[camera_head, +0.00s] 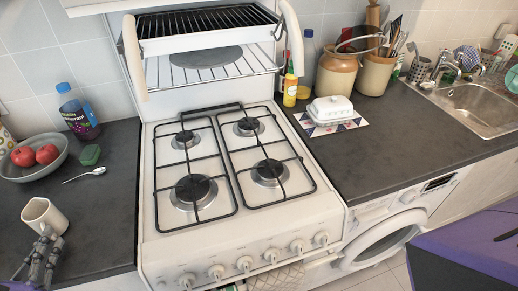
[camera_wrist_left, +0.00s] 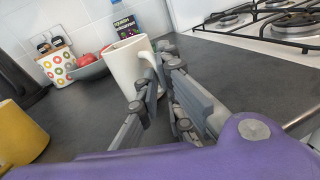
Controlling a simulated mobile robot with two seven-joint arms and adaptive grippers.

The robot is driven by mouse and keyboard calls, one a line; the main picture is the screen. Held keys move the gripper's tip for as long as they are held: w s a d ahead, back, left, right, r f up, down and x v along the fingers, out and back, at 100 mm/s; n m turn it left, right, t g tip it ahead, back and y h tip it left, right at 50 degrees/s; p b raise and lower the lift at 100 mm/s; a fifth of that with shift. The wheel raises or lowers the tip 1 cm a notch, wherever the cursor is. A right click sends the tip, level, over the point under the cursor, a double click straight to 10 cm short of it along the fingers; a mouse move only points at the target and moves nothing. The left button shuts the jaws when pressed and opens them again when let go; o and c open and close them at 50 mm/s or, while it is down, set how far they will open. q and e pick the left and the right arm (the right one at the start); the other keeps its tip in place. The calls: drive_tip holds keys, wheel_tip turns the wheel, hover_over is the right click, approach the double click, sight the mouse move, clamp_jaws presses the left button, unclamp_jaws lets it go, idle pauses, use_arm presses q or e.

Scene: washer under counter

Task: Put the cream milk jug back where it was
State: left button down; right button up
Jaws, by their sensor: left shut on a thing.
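The cream milk jug (camera_head: 50,213) is at the left counter's front part in the head view, in front of the bowl. It looks slightly tilted there. My left gripper (camera_head: 44,246) is at its near side. In the left wrist view the jug (camera_wrist_left: 127,66) is in the middle, its handle towards the gripper fingers (camera_wrist_left: 160,85). The left gripper is shut on the jug at its handle side. Whether the jug's base touches the counter I cannot tell. My right gripper is not in view.
The bowl of red fruit (camera_head: 32,160), a spoon (camera_head: 86,174), a green block (camera_head: 90,154) and a blue-capped bottle (camera_head: 77,110) stand behind the jug. The gas stove (camera_head: 150,210) borders the counter. A yellow mug (camera_wrist_left: 20,135) is at left in the wrist view. Dark counter between is bare.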

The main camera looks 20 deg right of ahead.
use_arm(q)
drive_tip(key=shift+f, duration=0.15)
drive_tip(key=c, duration=2.3)
unclamp_jaws()
drive_tip(key=o, duration=0.4)
